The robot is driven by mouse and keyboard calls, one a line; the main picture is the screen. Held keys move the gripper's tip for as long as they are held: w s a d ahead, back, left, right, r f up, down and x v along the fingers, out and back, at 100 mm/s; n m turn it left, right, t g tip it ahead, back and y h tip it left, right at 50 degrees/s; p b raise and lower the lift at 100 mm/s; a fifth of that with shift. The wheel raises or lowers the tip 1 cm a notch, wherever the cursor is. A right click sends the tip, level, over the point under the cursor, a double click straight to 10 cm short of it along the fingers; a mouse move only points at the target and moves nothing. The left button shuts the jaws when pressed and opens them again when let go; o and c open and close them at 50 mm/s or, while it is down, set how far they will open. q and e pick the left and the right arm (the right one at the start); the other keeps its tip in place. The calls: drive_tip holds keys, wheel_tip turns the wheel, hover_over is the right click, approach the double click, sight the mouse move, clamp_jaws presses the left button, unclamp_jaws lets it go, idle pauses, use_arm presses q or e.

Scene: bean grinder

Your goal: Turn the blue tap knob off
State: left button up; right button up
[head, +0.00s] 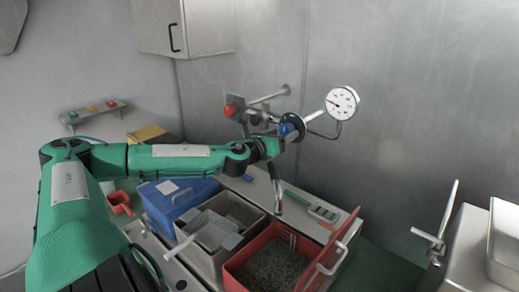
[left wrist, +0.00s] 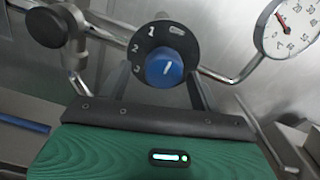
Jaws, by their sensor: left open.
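The blue tap knob (head: 287,129) sits on a round dark dial on the pipework at the back wall. In the left wrist view the knob (left wrist: 164,68) is near the middle. The dial (left wrist: 185,45) carries the numbers 1, 2, 3 and a white oblong mark at the top. The white line on the knob is near upright, leaning slightly right. My left gripper (head: 276,145) is at the knob in the head view. In the left wrist view its dark fingers (left wrist: 160,78) are apart, one on each side below the knob; contact cannot be told. My right gripper is not in view.
A pressure gauge (head: 342,102) stands right of the knob, with a bent pipe (head: 328,131) beside it. A red knob (head: 231,110) is to the left. Below are a blue box (head: 180,197), a grey bin (head: 215,250) and a red bin (head: 240,270) of dark granules.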

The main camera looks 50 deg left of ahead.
use_arm(q)
drive_tip(key=shift+s+d+b, duration=0.2)
drive_tip(key=shift+s+b, duration=0.25)
drive_tip(key=shift+s, duration=0.15)
drive_tip(key=shift+s+d+b, duration=0.2)
drive_tip(key=shift+s+b, duration=0.2)
drive_tip(key=shift+s, duration=0.15)
drive_tip(key=s+d+b, duration=0.1)
drive_tip(key=s+b, duration=0.3)
drive_tip(key=s, duration=0.6)
drive_tip(key=shift+s, duration=0.3)
